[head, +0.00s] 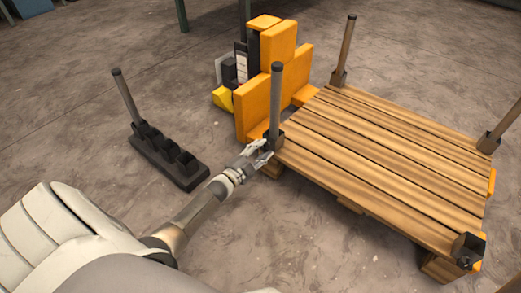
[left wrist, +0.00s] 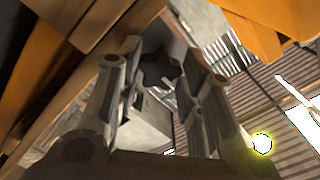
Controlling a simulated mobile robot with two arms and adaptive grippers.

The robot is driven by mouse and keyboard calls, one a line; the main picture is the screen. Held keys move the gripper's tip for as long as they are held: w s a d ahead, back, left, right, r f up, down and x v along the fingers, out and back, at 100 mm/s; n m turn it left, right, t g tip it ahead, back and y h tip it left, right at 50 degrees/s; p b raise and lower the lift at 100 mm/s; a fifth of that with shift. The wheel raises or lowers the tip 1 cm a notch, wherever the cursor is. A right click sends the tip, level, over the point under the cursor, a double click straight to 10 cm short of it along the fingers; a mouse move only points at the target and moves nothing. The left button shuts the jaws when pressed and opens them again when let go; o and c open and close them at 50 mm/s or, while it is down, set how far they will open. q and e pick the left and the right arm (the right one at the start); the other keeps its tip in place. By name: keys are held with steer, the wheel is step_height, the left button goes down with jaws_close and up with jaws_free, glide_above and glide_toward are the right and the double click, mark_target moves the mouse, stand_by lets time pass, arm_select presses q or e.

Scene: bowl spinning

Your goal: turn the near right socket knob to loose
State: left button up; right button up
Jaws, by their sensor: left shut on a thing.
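The wooden pallet (head: 390,165) has dark sockets at its corners. The socket at its left corner (head: 275,140) holds an upright grey post (head: 277,100). My left gripper (head: 261,152) reaches this socket from the lower left, with its fingers against the socket's near side. In the left wrist view, a dark, lobed knob (left wrist: 163,72) sits between the two fingers, which are shut on it. The knob is too small to make out in the head view, and its turn angle cannot be told. The socket at the pallet's bottom corner (head: 468,248) is empty. My right gripper is not in view.
A yellow pallet truck (head: 268,85) stands just behind the left corner. A dark rack (head: 168,158) with one post stands on the floor to the left. Posts also stand at the pallet's far (head: 345,45) and right (head: 505,125) corners. Open floor lies in front.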

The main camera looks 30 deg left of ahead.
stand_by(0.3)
arm_select(q)
steer(key=o, duration=1)
steer(key=shift+s, duration=0.1)
steer(key=shift+s, duration=0.35)
steer(key=s, duration=0.7)
steer(key=s+a, duration=0.1)
steer(key=s, duration=0.3)
steer(key=shift+r, duration=0.1)
